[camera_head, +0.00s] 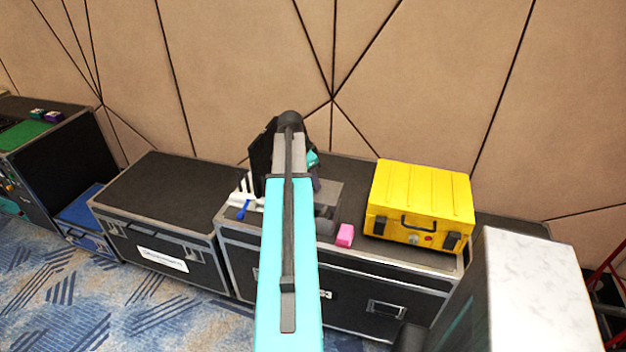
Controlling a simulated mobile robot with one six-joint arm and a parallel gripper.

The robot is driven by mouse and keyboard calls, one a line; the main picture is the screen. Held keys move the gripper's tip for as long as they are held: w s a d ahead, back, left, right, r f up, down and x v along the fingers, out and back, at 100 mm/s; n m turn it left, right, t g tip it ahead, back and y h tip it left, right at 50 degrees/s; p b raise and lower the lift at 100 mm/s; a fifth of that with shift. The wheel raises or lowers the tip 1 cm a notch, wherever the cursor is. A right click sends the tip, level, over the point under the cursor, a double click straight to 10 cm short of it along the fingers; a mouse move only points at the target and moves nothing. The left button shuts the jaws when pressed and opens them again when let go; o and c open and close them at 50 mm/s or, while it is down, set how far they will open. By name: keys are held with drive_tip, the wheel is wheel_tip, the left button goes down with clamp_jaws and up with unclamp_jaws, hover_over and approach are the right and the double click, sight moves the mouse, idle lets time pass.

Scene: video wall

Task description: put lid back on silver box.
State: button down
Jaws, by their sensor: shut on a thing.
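The silver box (328,216) stands on a black flight case, left of a yellow case. My turquoise arm covers its left part. My gripper (316,183) is over the box, mostly hidden behind my arm, with only a dark part and a teal part showing. It is shut on what seems to be the lid, whose outline is not clear from here. I cannot tell whether the lid touches the box.
A yellow case (420,195) stands to the right, and a pink block (345,235) lies near the front edge. A dark upright panel (261,157) and a white rack (245,190) are left of my arm. The left flight case (165,190) has a clear top.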

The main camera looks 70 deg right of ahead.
drive_tip(key=shift+f, duration=0.15)
wheel_tip(320, 180, down, 6)
drive_tip(key=b, duration=0.3)
idle(0.8)
drive_tip(key=shift+w+a+f, duration=0.1)
drive_tip(key=shift+f, duration=0.05)
idle(2.5)
drive_tip(key=c, duration=1)
unclamp_jaws()
drive_tip(key=shift+r+p, duration=1.65)
drive_tip(key=shift+r, duration=1.85)
drive_tip(key=shift+c, duration=0.4)
